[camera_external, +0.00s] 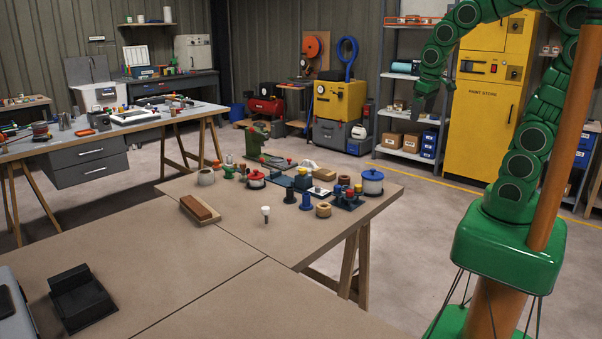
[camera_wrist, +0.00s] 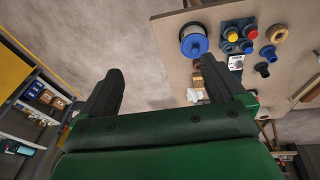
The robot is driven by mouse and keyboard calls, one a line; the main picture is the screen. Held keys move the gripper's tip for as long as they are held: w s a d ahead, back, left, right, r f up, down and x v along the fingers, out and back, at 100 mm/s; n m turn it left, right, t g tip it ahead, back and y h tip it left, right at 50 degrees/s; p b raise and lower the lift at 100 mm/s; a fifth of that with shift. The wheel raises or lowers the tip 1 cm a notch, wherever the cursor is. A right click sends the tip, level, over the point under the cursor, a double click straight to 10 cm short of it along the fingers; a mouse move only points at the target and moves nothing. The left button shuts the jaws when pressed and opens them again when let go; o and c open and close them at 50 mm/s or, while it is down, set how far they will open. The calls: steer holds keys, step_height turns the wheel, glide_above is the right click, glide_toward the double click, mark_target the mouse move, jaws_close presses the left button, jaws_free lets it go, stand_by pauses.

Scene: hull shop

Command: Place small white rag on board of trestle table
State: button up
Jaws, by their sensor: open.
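A small white crumpled thing that looks like the rag (camera_wrist: 195,94) lies by the table edge in the wrist view, close to my right finger. A pale lump at the far side of the table in the external view (camera_external: 308,165) seems to be the same thing. The trestle table's tan board (camera_external: 210,255) fills the front of the external view and shows at the upper right of the wrist view (camera_wrist: 172,30). My gripper (camera_external: 428,95) is open and empty, in the air right of and beyond the table. Its two fingers (camera_wrist: 160,88) stand wide apart in the wrist view.
A blue-lidded white pot (camera_external: 372,182) stands at the table's right corner, which also holds several knobs, rings and trays. A brown block on a pale base (camera_external: 200,208) lies further left. The front board is mostly clear. A grey shelf (camera_external: 405,155) and yellow cabinet (camera_external: 490,100) stand behind.

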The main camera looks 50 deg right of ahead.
steer(key=s+a+f+g+y, duration=0.1)
steer(key=s+a+g, duration=0.1)
steer(key=s, duration=0.7)
steer(key=s+a+f+g, duration=0.2)
steer(key=s+a, duration=0.1)
steer(key=s, duration=0.5)
steer(key=shift+s+a+f+n+y, duration=0.25)
steer(key=shift+s+f+n+y, duration=0.05)
steer(key=shift+s+n+y, duration=0.1)
